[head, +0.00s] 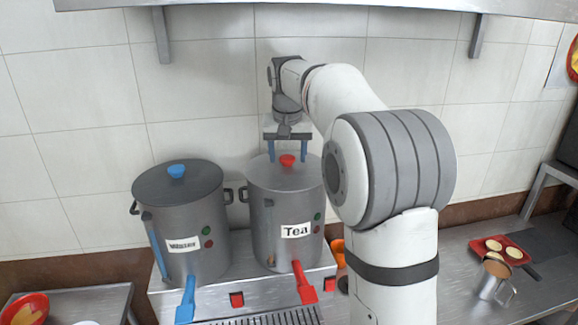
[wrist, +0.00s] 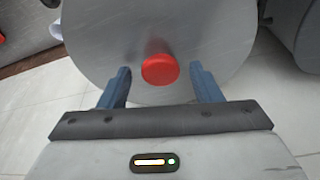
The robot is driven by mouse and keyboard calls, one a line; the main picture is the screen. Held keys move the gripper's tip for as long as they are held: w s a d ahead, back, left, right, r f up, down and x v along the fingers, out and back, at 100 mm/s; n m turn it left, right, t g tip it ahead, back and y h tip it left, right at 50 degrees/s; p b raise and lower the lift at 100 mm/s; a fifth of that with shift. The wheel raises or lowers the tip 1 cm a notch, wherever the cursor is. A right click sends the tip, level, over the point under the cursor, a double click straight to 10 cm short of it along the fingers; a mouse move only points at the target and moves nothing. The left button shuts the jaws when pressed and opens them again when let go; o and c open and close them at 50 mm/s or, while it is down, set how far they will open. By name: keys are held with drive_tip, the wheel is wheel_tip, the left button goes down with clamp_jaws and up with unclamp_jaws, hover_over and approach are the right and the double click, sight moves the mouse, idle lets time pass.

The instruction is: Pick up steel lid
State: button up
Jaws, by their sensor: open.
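The steel lid (head: 264,178) with a red knob (head: 287,160) sits on the pot labelled "Tea" (head: 290,231). In the wrist view the lid (wrist: 215,45) is a round grey disc and its red knob (wrist: 160,69) lies between and slightly beyond the fingertips. My gripper (head: 287,158) is open above the lid, with one blue finger on each side of the knob. The fingers show no contact with the knob. A second grey lid (head: 150,186) with a blue knob (head: 177,171) sits on the left pot (head: 190,238).
Both pots stand on a steel base (head: 250,270) with blue (head: 186,301) and red (head: 304,283) tap levers in front. A shelf (head: 310,7) runs overhead. At right are a red tray (head: 503,250) and a metal jug (head: 491,281). A red bowl (head: 25,308) is at lower left.

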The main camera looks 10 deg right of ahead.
drive_tip(key=shift+f, duration=0.25)
drive_tip(key=shift+c, duration=0.4)
drive_tip(key=c, duration=1)
